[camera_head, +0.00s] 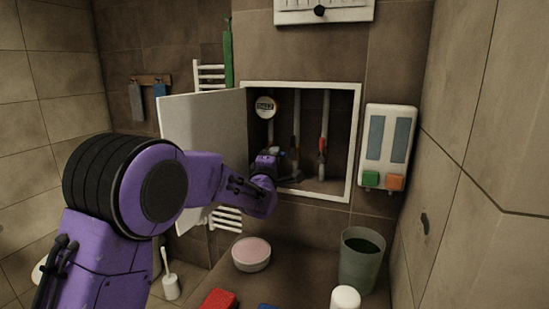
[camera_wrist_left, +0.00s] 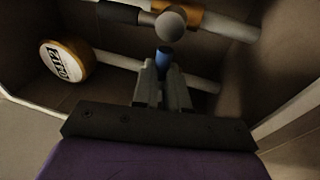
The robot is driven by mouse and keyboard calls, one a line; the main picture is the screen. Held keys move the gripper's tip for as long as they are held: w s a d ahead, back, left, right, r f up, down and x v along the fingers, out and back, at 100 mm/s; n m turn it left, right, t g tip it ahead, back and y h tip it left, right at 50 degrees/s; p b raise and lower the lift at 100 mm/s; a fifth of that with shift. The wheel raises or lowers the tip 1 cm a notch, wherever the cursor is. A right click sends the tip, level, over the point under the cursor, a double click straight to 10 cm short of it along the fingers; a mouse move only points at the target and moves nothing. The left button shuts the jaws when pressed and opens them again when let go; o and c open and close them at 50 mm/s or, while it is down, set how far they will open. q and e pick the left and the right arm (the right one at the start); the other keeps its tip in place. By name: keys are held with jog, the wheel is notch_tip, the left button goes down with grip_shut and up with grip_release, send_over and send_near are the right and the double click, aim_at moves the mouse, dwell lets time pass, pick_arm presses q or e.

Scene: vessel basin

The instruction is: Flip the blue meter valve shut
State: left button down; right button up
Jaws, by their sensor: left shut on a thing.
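The blue meter valve's handle (camera_wrist_left: 164,57) shows in the left wrist view between the fingertips of my left gripper (camera_wrist_left: 163,82), which is shut on it. A pale round knob end and a pipe with a brass-coloured fitting (camera_wrist_left: 188,18) lie just beyond it. The round meter (camera_wrist_left: 67,60) with a white label sits to the left on a white pipe. In the head view, my left gripper (camera_head: 268,162) is inside the wall recess below the meter (camera_head: 265,107). There the gripper hides the blue handle. My right gripper is not in view.
The recess has a white frame (camera_head: 356,145) and an open white door (camera_head: 185,125) on its left, close to my left arm. A red-handled valve (camera_head: 322,145) is on the right pipe. A dispenser (camera_head: 387,147) hangs right; a bucket (camera_head: 362,262) and pink-topped bowl (camera_head: 251,254) stand below.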

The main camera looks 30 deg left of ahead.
pick_arm(q)
jog(key=c, duration=1.2)
grip_release()
jog(key=shift+f, duration=0.1)
jog(key=shift+o, duration=0.2)
jog(key=b+v, duration=0.1)
jog(key=v, duration=0.9)
jog(key=shift+s+b, duration=0.2)
jog(key=shift+b, duration=0.2)
jog(key=shift+d+f, duration=0.1)
